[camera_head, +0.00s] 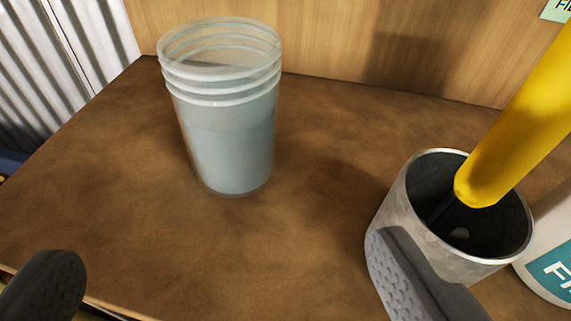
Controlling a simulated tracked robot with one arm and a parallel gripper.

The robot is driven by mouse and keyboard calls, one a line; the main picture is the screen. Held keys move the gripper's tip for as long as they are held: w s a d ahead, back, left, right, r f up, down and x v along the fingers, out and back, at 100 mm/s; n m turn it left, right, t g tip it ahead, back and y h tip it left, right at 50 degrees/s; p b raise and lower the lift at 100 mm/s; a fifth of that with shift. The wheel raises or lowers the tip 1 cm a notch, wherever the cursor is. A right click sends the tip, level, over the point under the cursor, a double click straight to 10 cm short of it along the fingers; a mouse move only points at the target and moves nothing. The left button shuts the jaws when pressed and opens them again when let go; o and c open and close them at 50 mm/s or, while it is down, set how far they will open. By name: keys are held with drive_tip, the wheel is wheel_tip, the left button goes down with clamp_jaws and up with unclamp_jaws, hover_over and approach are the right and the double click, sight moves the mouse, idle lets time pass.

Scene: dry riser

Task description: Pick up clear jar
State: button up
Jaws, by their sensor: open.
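The clear jar (228,125) stands upright on the brown wooden surface, left of the picture's middle. It has an open, ridged screw-thread rim and a pale blue-grey see-through body. My gripper (225,285) shows as two dark grey textured fingers at the bottom left and bottom right. The fingers are wide apart with nothing between them. The jar is beyond the fingertips, apart from both. The right finger overlaps the lower part of a metal cup in the picture; I cannot tell whether they touch.
The grey metal cup (394,208) holds a yellow cylindrical thing (530,115) leaning right. A white container with a teal label (555,275) stands at the right edge. A wooden panel (330,35) rises behind the brown surface (110,190). Corrugated metal (60,60) is at upper left.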

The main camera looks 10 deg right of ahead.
sight(228, 142)
drive_tip(key=x, duration=0.8)
drive_tip(key=shift+w+d+f+b, duration=0.1)
drive_tip(key=shift+w+f+b, duration=0.1)
drive_tip(key=shift+w+b, duration=0.2)
drive_tip(key=shift+a+x, duration=0.2)
drive_tip(key=shift+x, duration=1.1)
drive_tip(key=shift+a+x, duration=0.15)
drive_tip(key=shift+x, duration=1.15)
drive_tip(key=c, duration=1.2)
drive_tip(key=shift+r+p, duration=0.35)
drive_tip(key=shift+p, duration=0.15)
drive_tip(key=shift+c, duration=0.2)
